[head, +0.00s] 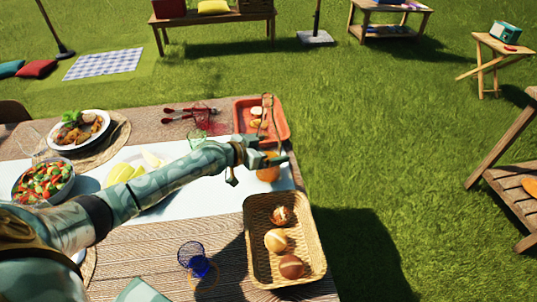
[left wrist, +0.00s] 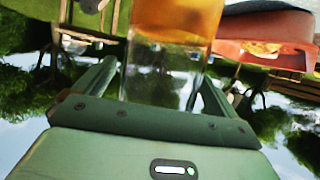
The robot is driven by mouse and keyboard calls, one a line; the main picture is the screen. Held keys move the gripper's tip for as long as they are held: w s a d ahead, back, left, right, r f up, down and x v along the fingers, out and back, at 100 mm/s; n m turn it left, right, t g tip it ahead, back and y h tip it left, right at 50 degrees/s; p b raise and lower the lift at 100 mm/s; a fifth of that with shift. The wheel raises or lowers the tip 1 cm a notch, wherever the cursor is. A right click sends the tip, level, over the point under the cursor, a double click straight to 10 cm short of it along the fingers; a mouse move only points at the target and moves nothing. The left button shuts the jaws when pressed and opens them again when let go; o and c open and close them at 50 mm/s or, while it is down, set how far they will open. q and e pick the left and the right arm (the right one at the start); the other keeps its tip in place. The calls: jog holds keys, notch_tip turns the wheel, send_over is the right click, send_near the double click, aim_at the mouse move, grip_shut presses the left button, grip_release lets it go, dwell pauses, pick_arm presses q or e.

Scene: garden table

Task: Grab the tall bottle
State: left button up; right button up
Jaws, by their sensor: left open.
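The tall bottle, clear glass with orange liquid low in it (head: 268,174), stands at the right edge of the table in the head view. Its clear upper part overlaps the red tray behind. My left gripper (head: 271,158) is at the bottle and hides part of its middle. In the left wrist view the bottle (left wrist: 163,75) appears upside down, between the two spread fingers of my left gripper (left wrist: 155,90). The gripper is open; whether a finger touches the glass I cannot tell. My right gripper is not in view.
A red tray (head: 284,131) with food lies behind the bottle, and a wicker basket (head: 256,262) with bread rolls lies in front. A blue cup (head: 193,259), a salad bowl (head: 43,181) and a plate of food (head: 80,129) are also on the table. Grass lies right of the table.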

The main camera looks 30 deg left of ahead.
pick_arm(q)
jog(key=shift+r, duration=0.1)
jog(key=shift+c, duration=0.7)
jog(key=c, duration=1.5)
jog(key=shift+r, duration=0.1)
jog(key=shift+r, duration=0.15)
